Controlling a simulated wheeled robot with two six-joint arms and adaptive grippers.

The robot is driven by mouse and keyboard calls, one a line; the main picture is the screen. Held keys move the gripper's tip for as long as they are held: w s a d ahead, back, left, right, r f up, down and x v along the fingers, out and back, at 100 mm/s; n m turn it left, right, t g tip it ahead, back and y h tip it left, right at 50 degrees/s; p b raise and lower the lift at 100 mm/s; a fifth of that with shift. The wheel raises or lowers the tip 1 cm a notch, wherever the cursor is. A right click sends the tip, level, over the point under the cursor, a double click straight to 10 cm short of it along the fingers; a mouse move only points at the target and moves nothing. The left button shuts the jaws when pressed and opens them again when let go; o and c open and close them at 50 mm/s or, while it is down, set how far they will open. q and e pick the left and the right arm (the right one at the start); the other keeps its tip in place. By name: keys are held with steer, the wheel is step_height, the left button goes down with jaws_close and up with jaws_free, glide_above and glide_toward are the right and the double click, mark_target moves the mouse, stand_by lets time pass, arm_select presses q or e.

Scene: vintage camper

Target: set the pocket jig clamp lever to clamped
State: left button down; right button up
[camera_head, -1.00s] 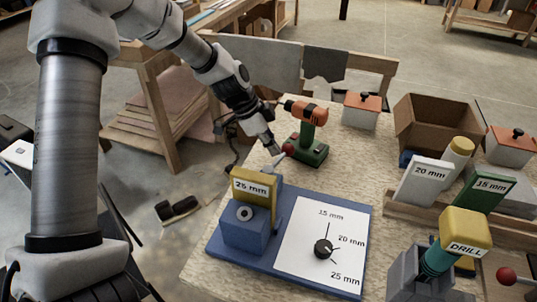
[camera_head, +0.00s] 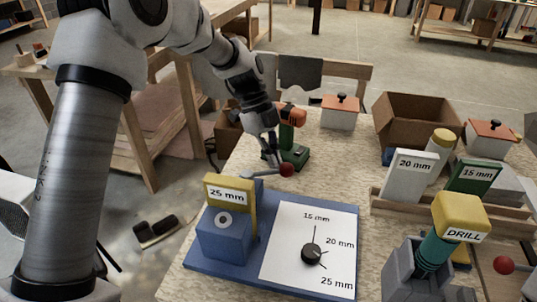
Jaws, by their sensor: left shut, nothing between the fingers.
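The pocket jig has a blue base (camera_head: 207,262), a yellow 25 mm block (camera_head: 231,187) standing on it and a white dial plate with a black knob (camera_head: 311,253). The clamp lever (camera_head: 262,174) is a thin grey bar behind the yellow block, with a red ball (camera_head: 286,170) at its right end. It points right and slightly toward the back. My left gripper (camera_head: 273,162) points down, shut and empty, just left of the red ball. I cannot tell whether it touches the lever. My right gripper is out of view.
An orange and green drill (camera_head: 292,155) stands close behind the left gripper. A lidded box (camera_head: 340,112) and an open carton (camera_head: 412,123) are at the back. Labelled blocks (camera_head: 409,176) and a yellow DRILL piece (camera_head: 460,215) stand at the right.

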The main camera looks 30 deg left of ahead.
arm_select(q)
steer(key=shift+s+d, duration=0.2)
steer(key=shift+d, duration=0.1)
stand_by(0.4)
